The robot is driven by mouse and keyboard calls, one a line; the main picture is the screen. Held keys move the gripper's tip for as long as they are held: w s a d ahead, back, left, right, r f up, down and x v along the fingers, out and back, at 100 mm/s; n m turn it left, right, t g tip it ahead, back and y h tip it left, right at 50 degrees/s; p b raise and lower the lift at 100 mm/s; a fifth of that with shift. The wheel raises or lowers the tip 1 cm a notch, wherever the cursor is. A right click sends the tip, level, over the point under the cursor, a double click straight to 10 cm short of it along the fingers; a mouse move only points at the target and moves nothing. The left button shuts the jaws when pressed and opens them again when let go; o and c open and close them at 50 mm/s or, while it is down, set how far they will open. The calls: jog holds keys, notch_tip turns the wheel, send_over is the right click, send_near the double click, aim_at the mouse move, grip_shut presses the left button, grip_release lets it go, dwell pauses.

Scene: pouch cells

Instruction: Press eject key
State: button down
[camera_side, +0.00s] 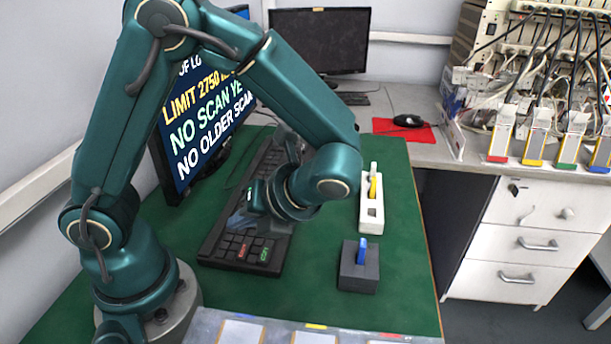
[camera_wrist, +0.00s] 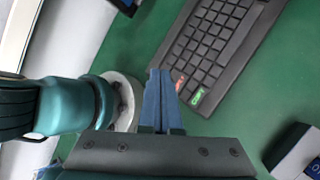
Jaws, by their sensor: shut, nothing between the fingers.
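The dark keyboard (camera_side: 238,220) lies on the green mat, below the tilted screen. Two coloured keys sit at its near end: a red-marked key (camera_side: 243,250) and a green-marked key (camera_side: 264,254). In the wrist view the red key (camera_wrist: 180,83) is just right of my fingertips and the green key (camera_wrist: 197,96) is further right. Their lettering is too small to read, so I cannot tell which is eject. My gripper (camera_wrist: 160,73) is shut and empty, its blue fingers together near the keyboard's corner. Contact with a key cannot be told.
A dark block holding a blue piece (camera_side: 361,258) stands right of the keyboard. A white holder with a yellow item (camera_side: 371,200) is behind it. The screen (camera_side: 200,125) stands close on the left. The green mat (camera_side: 405,270) is clear at right.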

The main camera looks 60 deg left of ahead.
jog(key=shift+f, duration=1.75)
jog(key=shift+f, duration=0.1)
dwell(0.6)
jog(key=shift+f, duration=0.3)
jog(key=shift+f, duration=0.4)
dwell(0.7)
jog(key=shift+r, duration=0.85)
jog(key=shift+r, duration=2.5)
